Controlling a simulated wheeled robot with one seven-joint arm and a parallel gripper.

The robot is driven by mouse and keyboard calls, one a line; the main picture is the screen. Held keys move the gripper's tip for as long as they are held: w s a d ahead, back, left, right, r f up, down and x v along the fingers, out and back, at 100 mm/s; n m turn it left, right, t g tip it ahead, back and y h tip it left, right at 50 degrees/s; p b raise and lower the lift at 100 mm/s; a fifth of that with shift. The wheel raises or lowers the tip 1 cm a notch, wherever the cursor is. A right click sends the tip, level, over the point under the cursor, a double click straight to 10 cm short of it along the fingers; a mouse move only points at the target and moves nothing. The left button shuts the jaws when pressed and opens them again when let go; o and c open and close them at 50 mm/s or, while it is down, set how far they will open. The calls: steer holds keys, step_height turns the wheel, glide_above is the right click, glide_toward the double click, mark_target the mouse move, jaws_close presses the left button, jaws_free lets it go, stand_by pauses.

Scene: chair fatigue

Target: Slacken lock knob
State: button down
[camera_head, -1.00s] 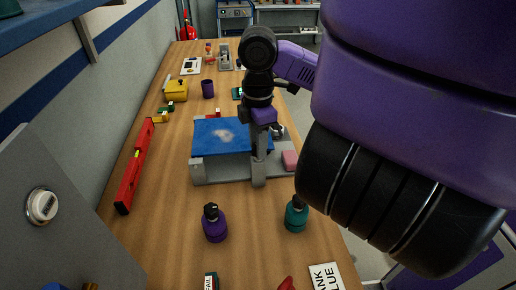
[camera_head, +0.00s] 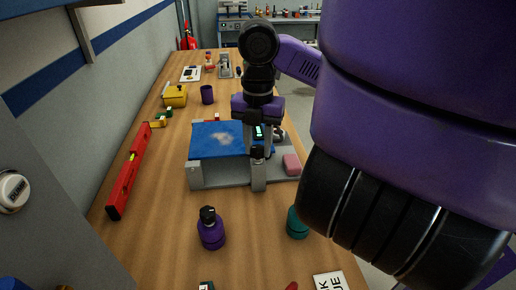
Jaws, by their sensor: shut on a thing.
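A grey test fixture (camera_head: 222,181) stands mid-bench with a blue padded panel (camera_head: 205,138) across its top, worn pale in one patch. A small dark knob (camera_head: 257,154) sits at the top of the fixture's front right post (camera_head: 258,178). My gripper (camera_head: 259,149) points down at this post and its fingers are shut on the knob. The fingers and the purple-black gripper body partly hide the knob and the panel's right side. A small green display shows between the fingers.
A pink block (camera_head: 292,164) lies on the fixture's right side. A purple bottle (camera_head: 211,232) and a teal bottle (camera_head: 297,222) stand in front. A red level (camera_head: 129,170) lies left. My arm covers the right side.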

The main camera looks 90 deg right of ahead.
mark_target(258, 148)
steer(key=shift+n+b, duration=0.3)
steer(key=shift+n, duration=0.8)
steer(key=shift+r, duration=0.1)
steer(key=c, duration=1)
jaws_free()
step_height(258, 148, up, 8)
steer(key=shift+f+p, duration=0.15)
steer(key=shift+p, duration=0.15)
